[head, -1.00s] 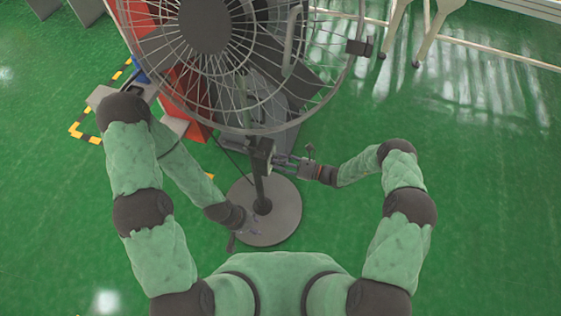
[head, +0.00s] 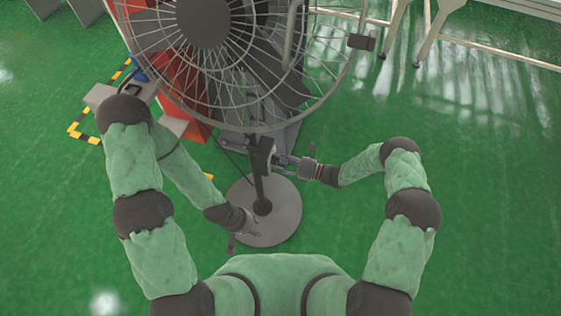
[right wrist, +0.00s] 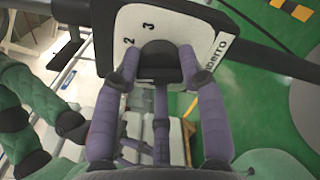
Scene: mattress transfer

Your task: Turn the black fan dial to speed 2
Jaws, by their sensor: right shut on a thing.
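The pedestal fan (head: 206,20) stands in front of me, its wire cage large at the top of the head view. The black dial (right wrist: 158,60) sits on a white plate (right wrist: 190,22) marked 2 and 3 in the right wrist view. My right gripper (right wrist: 160,75) has its two purple fingers on either side of the dial, shut on it. The dial's pointer direction is not clear. In the head view my right gripper (head: 280,160) reaches the fan's post from the right. My left gripper (head: 246,228) is low by the fan's base, small and partly hidden.
The round grey fan base (head: 285,215) rests on the green floor. A red object (head: 180,90) stands behind the fan at left, near yellow-black floor tape (head: 85,130). Pale frame legs (head: 435,30) stand at upper right. The floor at right is clear.

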